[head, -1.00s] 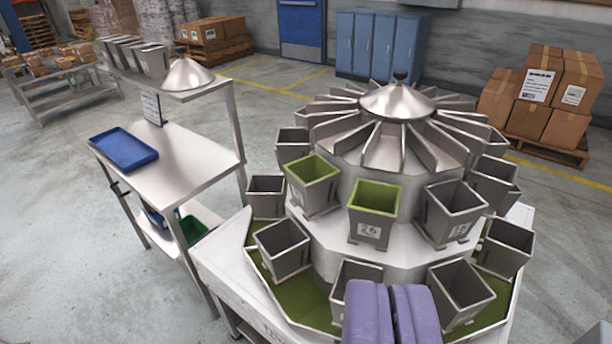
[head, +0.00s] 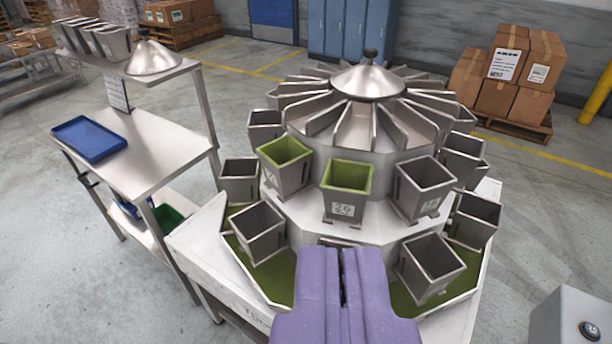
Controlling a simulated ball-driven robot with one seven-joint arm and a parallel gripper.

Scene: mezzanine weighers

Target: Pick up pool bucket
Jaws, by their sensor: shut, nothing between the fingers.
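The multihead weigher (head: 300,205) carries an upper and a lower ring of grey metal buckets. In the upper ring, a bucket with a green inside and a label reading 26 (head: 345,195) faces me. To its left hangs another bucket with a green inside (head: 285,165), and to its right a plain grey labelled one (head: 424,188). Lower buckets show at left (head: 258,232) and right (head: 430,266). I cannot tell which is the pool bucket. My gripper (head: 346,252), with purple fingers, is shut and empty in front of and below bucket 26. It hides most of a lower front bucket.
A steel table (head: 160,150) at left holds a blue tray (head: 90,138); its upper shelf carries several buckets (head: 112,42) and a metal cone (head: 153,58). Boxes on a pallet (head: 515,85) stand at back right. A grey control box (head: 575,320) is at lower right.

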